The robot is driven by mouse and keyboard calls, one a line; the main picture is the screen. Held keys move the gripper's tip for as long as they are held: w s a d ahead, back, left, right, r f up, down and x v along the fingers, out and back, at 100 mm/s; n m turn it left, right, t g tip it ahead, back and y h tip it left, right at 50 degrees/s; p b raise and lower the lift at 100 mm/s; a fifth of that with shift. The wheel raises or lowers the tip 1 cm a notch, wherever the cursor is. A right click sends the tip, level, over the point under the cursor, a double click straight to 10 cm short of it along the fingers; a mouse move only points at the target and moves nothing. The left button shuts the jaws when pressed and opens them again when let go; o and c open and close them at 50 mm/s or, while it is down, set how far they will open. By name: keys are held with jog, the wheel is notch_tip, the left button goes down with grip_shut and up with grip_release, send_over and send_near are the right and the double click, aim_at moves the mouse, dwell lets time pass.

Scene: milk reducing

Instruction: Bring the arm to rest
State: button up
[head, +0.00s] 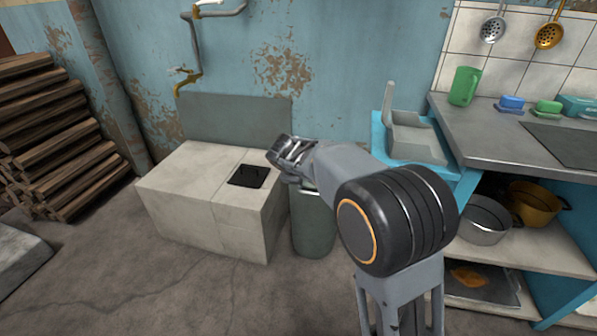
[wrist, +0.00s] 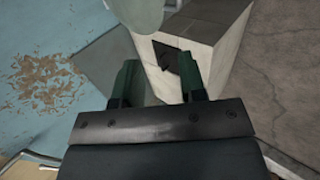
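My gripper (head: 290,155) is at the end of my arm, which reaches forward and left in the head view. It is in the air, in front of the white block stove (head: 200,205) in the picture and near its dark square plate (head: 248,176). In the wrist view, my gripper (wrist: 160,82) shows two dark green fingers standing apart. I see nothing held between them; the stove (wrist: 205,50) shows behind them. My forearm hides part of the grey-green bin (head: 313,235) and the area behind it.
A blue stand with a grey basin (head: 415,140) is right of my arm. Pots (head: 482,222) sit on the shelf below. Stacked firewood (head: 45,140) is at the left.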

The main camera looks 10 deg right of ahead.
jog(key=shift+r, duration=0.1)
jog(key=s+d+r+m+g+y+p, duration=0.1)
jog(key=s+r+m+p, duration=0.3)
jog(key=s+r+p, duration=0.5)
jog(key=s+d+r+m+g+y+p, duration=0.1)
jog(key=s+d+r+m+p, duration=0.2)
jog(key=s+r+p, duration=0.7)
jog(key=s+d+r+m+g+y+p, duration=0.1)
jog(key=s+d+r+m+g+p, duration=0.1)
jog(key=s+r+m+p, duration=0.4)
jog(key=s+d+p+v, duration=0.1)
jog(key=p+v, duration=0.9)
jog(key=shift+s+f, duration=0.15)
jog(key=shift+f, duration=0.05)
